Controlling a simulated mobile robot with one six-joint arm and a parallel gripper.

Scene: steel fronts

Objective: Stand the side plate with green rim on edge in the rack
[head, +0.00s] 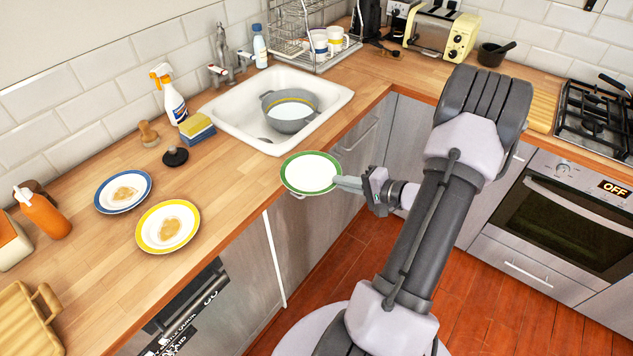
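The side plate with green rim (311,172) is white in the middle and looks clean. It is held nearly flat in front of the sink, at the counter's front edge. My gripper (349,183) is shut on the plate's right rim. The fingertips are partly hidden by the plate. The rack (312,38) is a wire dish rack on the counter behind the sink, at the top of the view. White mugs (334,36) with coloured bands stand in its front part.
The white sink (334,93) holds a grey pot (290,108). A blue-rimmed plate (123,192) and a yellow-rimmed plate (167,227), both with food marks, lie on the left counter. A tap (226,57), spray bottle (169,95) and sponges (197,129) stand near the sink. A toaster (440,32) is right of the rack.

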